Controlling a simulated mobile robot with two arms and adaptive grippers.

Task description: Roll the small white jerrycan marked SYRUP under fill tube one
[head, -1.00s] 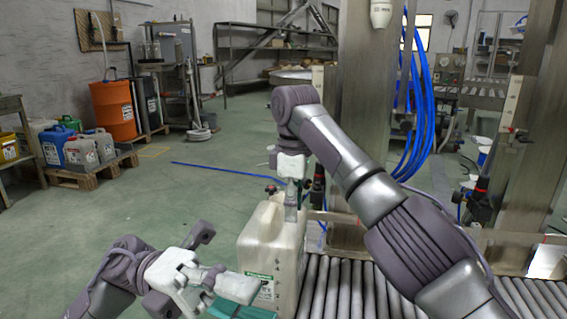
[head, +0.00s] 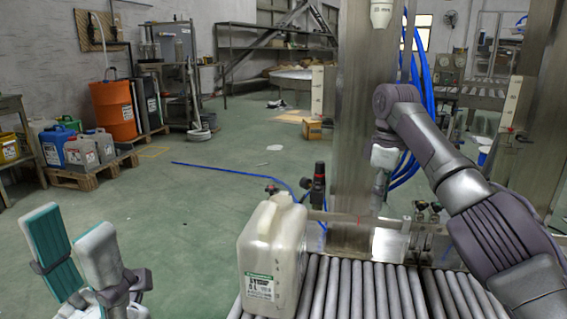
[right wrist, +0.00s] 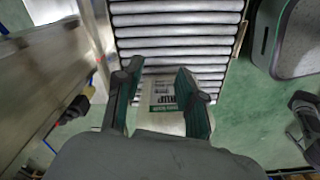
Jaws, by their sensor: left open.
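The small white jerrycan (head: 286,262) stands upright at the near-left end of the roller track in the head view. Its label has a green bar; the black print is too small to read there. My left gripper (head: 72,245) is open and empty at lower left, well apart from the can. My right gripper (head: 380,185) hangs over the rollers to the right of the can, apart from it. In the right wrist view its fingers (right wrist: 160,95) are spread, with the jerrycan's label (right wrist: 163,92) showing in the gap between them. A white nozzle (head: 382,14) hangs above on the steel post.
The rollers (head: 370,290) run right from the can and look clear. A steel post (head: 365,100) and a low rail with fittings (head: 400,240) stand behind them. Blue hoses (head: 424,70) hang by the post. Open floor lies to the left.

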